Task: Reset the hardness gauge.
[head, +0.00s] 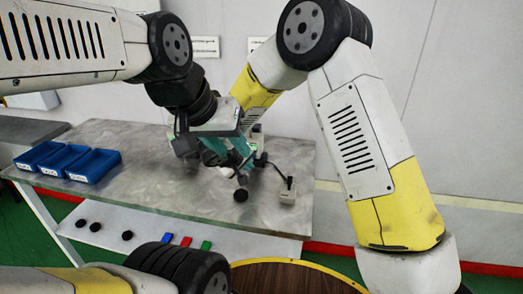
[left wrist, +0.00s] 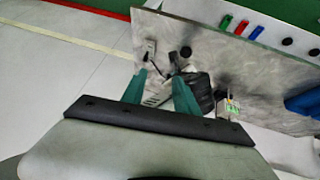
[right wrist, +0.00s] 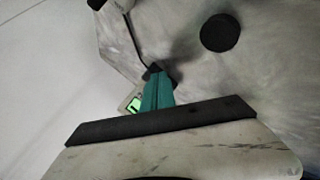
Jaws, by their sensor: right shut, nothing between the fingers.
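A small light device with a lit green display (right wrist: 133,104), seemingly the hardness gauge, is partly hidden behind my right gripper in the right wrist view. My right gripper (right wrist: 155,78) is shut and empty, its fingertips close beside the device near a black cable end; I cannot tell whether they touch. My left gripper (left wrist: 162,76) is open over the table in the left wrist view, with a greyish part behind the gap between its fingers. In the head view my left gripper (head: 240,160) overlaps the gauge area and hides most of it.
A white box (head: 287,191) with a cable stands at the table's right. A black disc (head: 241,195) lies on the grey table (head: 140,180). Blue trays (head: 92,166) stand at the left. Black discs and blue, red and green pieces (head: 186,241) lie on a lower white surface.

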